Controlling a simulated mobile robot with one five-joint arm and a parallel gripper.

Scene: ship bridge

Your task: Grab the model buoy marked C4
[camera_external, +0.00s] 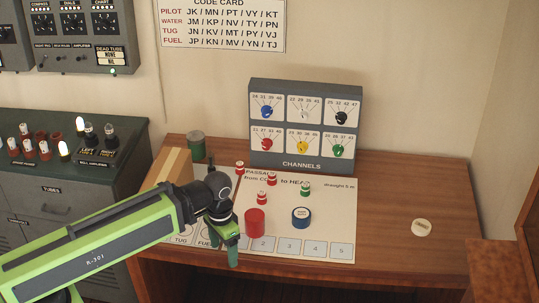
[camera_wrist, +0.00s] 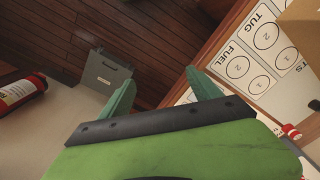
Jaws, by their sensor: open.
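Several small model buoys stand on the white passage chart (camera_external: 335,205) on the desk. Red-and-white ones are at the back (camera_external: 239,168), the middle (camera_external: 272,180) and nearer the front (camera_external: 262,198); a green-and-white one (camera_external: 305,189) is to their right. Their marks are too small to read, so I cannot tell which is C4. My gripper (camera_external: 229,252) is open and empty, fingers pointing down at the chart's front left, left of the buoys. In the wrist view my open fingers (camera_wrist: 162,92) show with nothing between them, and a red-and-white buoy (camera_wrist: 291,131) is at the right edge.
The channels panel (camera_external: 305,125) stands behind. A white disc (camera_external: 421,228) lies on otherwise clear desk at right.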

